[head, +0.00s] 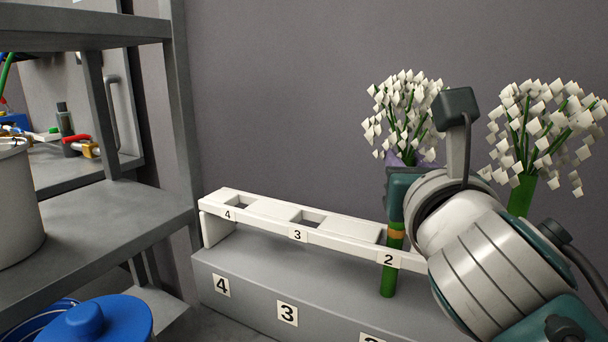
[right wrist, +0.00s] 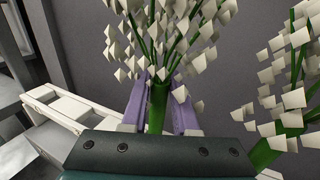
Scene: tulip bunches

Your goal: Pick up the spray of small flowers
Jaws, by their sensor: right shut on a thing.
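A spray of small white flowers (head: 405,105) on a green stem is upright in my right gripper (head: 400,163). Its purple fingers are shut around the green stem just below the blossoms, as the right wrist view (right wrist: 160,98) shows. The lower stem (head: 389,272) has an orange band and hangs in front of the white rack rail, beside label 2. A second spray of white flowers (head: 545,120) stands to the right, also seen in the right wrist view (right wrist: 285,85); its lower stem is hidden behind my arm. My left gripper is not in view.
The white rack (head: 260,216) has open square slots at 4 and 3, above a grey numbered step (head: 250,285). A grey shelf unit (head: 110,220) stands at the left with a pot (head: 18,205) and a blue lidded item (head: 95,322). The wall behind is bare.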

